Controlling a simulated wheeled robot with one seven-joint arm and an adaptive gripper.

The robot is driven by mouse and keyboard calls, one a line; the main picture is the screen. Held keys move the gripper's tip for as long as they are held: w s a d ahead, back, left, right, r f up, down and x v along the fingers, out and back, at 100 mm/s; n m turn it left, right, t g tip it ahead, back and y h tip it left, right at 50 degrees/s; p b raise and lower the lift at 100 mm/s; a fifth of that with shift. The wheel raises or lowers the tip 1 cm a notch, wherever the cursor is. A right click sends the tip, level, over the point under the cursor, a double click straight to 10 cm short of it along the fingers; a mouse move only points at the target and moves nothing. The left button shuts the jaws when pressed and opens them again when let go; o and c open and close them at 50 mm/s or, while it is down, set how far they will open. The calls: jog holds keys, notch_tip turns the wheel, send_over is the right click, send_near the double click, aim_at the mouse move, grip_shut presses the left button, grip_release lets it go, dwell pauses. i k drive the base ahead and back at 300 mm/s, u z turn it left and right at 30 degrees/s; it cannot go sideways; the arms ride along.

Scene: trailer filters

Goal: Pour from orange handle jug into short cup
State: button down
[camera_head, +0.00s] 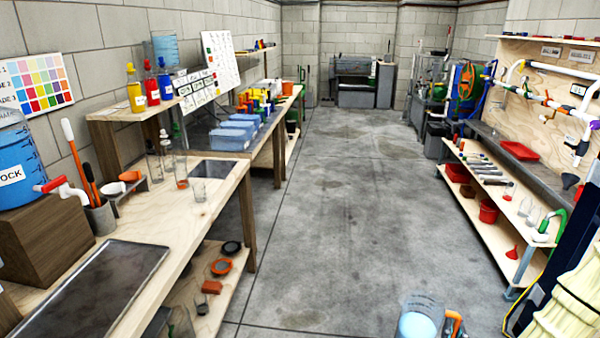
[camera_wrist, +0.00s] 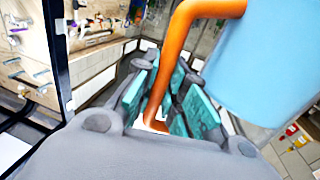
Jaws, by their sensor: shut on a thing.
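My gripper (camera_wrist: 170,90) is shut on the orange handle (camera_wrist: 182,50) of the jug, with its teal pads on either side of it. The jug's light blue body (camera_wrist: 270,65) fills the upper right of the wrist view. In the head view the jug (camera_head: 418,312) is at the bottom edge, over the floor and right of the bench, with pale blue inside; its lower part is cut off. It looks roughly upright. A short clear cup (camera_head: 198,190) stands on the left wooden bench, near its right edge and apart from the jug.
Taller clear glasses (camera_head: 167,155) stand behind the short cup on the bench (camera_head: 150,222). A dark tray (camera_head: 90,290) lies at the bench front, near a blue water container (camera_head: 18,165). Shelves (camera_head: 485,205) line the right wall. The middle floor (camera_head: 340,200) is clear.

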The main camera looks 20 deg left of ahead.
aim_at(199, 188)
jog(key=u, duration=0.15)
jog(key=i, duration=0.85)
jog(key=u, duration=0.9)
jog(key=i, duration=0.7)
jog(key=u, duration=0.55)
